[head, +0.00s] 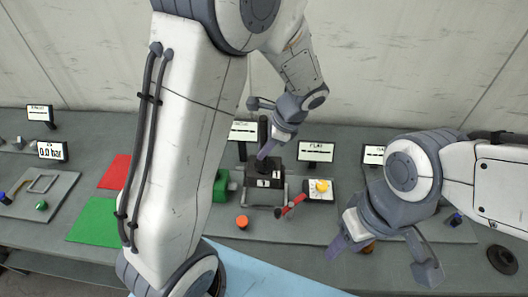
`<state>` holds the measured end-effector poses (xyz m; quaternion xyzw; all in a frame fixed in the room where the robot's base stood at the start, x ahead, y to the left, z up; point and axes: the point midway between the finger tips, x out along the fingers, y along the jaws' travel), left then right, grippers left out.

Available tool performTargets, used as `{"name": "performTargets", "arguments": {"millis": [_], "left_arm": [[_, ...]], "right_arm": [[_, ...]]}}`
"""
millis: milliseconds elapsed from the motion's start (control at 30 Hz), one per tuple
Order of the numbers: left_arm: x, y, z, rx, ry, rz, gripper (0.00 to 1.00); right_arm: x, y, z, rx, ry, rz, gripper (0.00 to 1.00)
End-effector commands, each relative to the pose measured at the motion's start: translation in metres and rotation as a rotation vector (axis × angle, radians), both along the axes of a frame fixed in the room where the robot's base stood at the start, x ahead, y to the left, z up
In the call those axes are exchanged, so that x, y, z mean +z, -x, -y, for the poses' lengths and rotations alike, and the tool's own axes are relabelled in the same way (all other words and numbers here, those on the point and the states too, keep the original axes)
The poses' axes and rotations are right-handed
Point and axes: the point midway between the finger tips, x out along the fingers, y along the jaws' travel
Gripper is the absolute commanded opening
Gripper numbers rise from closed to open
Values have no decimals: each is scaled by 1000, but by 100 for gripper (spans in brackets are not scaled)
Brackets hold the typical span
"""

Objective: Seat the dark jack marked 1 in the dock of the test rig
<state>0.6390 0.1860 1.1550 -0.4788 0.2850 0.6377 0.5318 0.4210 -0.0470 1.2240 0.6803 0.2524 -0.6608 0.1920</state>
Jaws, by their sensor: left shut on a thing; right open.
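The dark jack (262,169) is a black block with white labels that look like a 1, near the middle of the bench. My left gripper (266,150) reaches down from above and is shut on the upper part of the jack. The jack stands over or in a grey metal frame (285,190), perhaps part of the test rig; I cannot tell whether it is seated. My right gripper (384,260) is open, its fingers spread wide, low at the right front. My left arm hides the bench left of the jack.
A red-handled lever (292,205), a yellow button on a white plate (320,188) and an orange knob (242,222) are close to the jack. A green block (221,186) is to its left. Small signs, one reading FLAT (316,151), line the back. Red (116,172) and green mats (95,222) lie left.

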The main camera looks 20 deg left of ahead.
Motion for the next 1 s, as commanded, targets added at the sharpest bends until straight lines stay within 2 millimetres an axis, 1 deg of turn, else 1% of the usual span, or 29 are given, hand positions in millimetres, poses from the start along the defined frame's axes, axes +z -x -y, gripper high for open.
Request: {"name": "performTargets", "arguments": {"millis": [67, 1000], "left_arm": [[0, -4, 0, -1, 1, 1, 0], [-62, -18, -3, 1, 34, -116, 0]], "right_arm": [[0, 0, 0, 0, 0, 0, 50], [-3, 0, 0, 0, 0, 0, 50]]}}
